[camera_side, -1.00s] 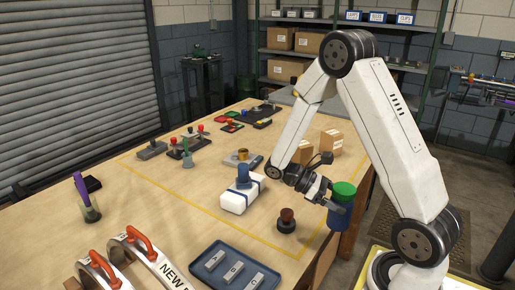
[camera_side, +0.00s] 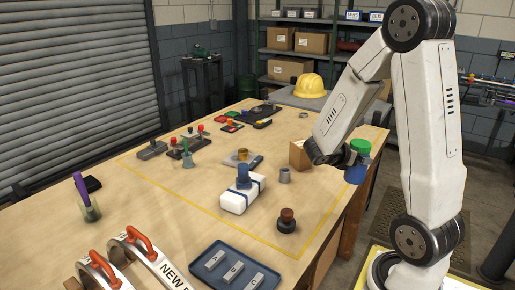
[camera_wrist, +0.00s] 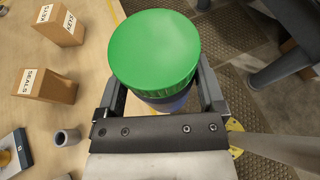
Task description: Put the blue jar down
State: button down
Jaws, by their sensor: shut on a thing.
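The blue jar (camera_side: 355,173) has a green screw lid (camera_side: 361,146). It hangs upright in my gripper (camera_side: 343,157), by the right edge of the wooden table (camera_side: 160,220). In the wrist view the green lid (camera_wrist: 153,48) fills the top middle, and a little of the blue body (camera_wrist: 168,103) shows below it. My gripper (camera_wrist: 158,82) is shut with one finger on each side of the jar. The jar's base is hidden in the wrist view, and its exact height is hard to tell.
Cardboard boxes (camera_wrist: 45,85) stand left of the jar, with a grey cylinder (camera_side: 285,175) nearby. Floor (camera_wrist: 235,30) lies beyond the table edge.

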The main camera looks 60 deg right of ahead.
aim_at(354, 140)
jog(key=shift+w+d+r+n+t+h, duration=0.2)
jog(key=shift+w+d+r+n+t, duration=0.25)
jog(key=shift+d+r+n+t, duration=0.25)
jog(key=shift+w+d+r+n+t+h, duration=0.2)
jog(key=shift+w+d+r+n+t, duration=0.4)
jog(key=shift+t, duration=0.3)
jog(key=shift+s, duration=0.1)
jog(key=w+d+f, duration=0.9)
jog(key=shift+w+f, duration=0.2)
jog(key=shift+w, duration=0.15)
jog(key=shift+d, duration=0.1)
jog(key=shift+w+d+f, duration=0.1)
jog(key=shift+f, duration=0.85)
jog(key=shift+w+d+f, duration=0.1)
jog(key=shift+f, duration=0.8)
jog(key=shift+f, duration=0.1)
